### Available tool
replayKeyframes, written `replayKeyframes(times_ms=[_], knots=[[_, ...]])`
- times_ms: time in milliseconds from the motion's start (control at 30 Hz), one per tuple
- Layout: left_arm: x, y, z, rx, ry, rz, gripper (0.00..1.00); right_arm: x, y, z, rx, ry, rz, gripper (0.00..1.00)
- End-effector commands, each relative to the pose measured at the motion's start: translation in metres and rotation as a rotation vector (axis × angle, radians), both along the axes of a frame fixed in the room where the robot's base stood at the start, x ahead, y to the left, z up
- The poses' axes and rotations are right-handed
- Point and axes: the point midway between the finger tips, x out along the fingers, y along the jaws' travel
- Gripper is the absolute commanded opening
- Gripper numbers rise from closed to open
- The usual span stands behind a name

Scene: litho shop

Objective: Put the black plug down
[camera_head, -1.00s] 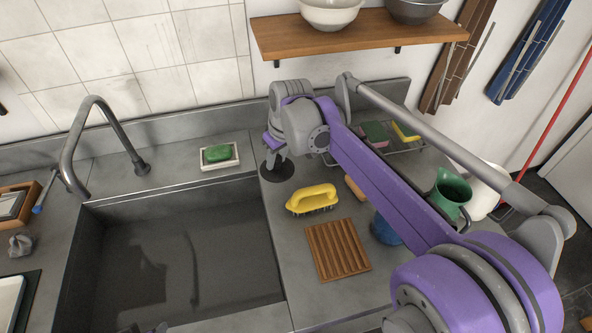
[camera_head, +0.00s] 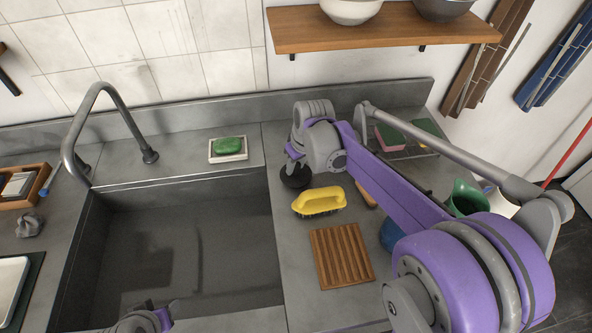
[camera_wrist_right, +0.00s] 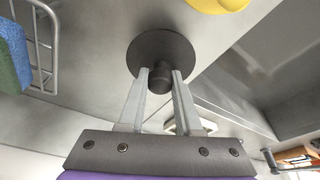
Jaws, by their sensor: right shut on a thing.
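The black plug (camera_head: 294,178) is a round dark disc with a short knob. It is on or just above the grey counter (camera_head: 285,225), right of the sink; I cannot tell whether it touches. In the right wrist view the disc (camera_wrist_right: 161,50) shows in full, with its knob between the fingers. My right gripper (camera_wrist_right: 160,82) is shut on that knob. In the head view my right arm hides most of this gripper (camera_head: 294,160). At the bottom edge of the head view a part of my left arm shows, but its fingers cannot be made out.
A yellow brush (camera_head: 318,201) and a slatted wooden board (camera_head: 341,255) lie in front of the plug. A green soap on a white dish (camera_head: 228,157) is to its left, behind the sink (camera_head: 185,250). A wire rack with sponges (camera_head: 390,138) and a green jug (camera_head: 467,198) are to the right.

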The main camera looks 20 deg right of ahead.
Motion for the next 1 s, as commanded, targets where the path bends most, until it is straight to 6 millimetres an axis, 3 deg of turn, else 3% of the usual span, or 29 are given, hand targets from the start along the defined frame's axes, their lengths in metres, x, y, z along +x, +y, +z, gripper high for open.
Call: replayKeyframes(times_ms=[167, 567, 600, 733, 1000], knots=[[-0.001, 0.0, -0.002, 0.0, 0.001, 0.0, 0.5, 0.0, 0.0, -0.022, 0.0, 0.0, 0.0, 0.0], [-0.002, 0.0, -0.006, 0.0, 0.003, 0.0, 0.5, 0.0, 0.0, -0.027, 0.0, 0.0, 0.0, 0.0], [-0.002, 0.0, -0.005, 0.0, 0.003, 0.0, 0.5, 0.0, 0.0, -0.027, 0.0, 0.0, 0.0, 0.39], [-0.001, 0.0, -0.005, 0.0, 0.003, 0.0, 0.5, 0.0, 0.0, -0.026, 0.0, 0.0, 0.0, 0.62], [-0.001, 0.0, -0.004, 0.0, 0.002, 0.0, 0.5, 0.0, 0.0, -0.025, 0.0, 0.0, 0.0, 0.63]])
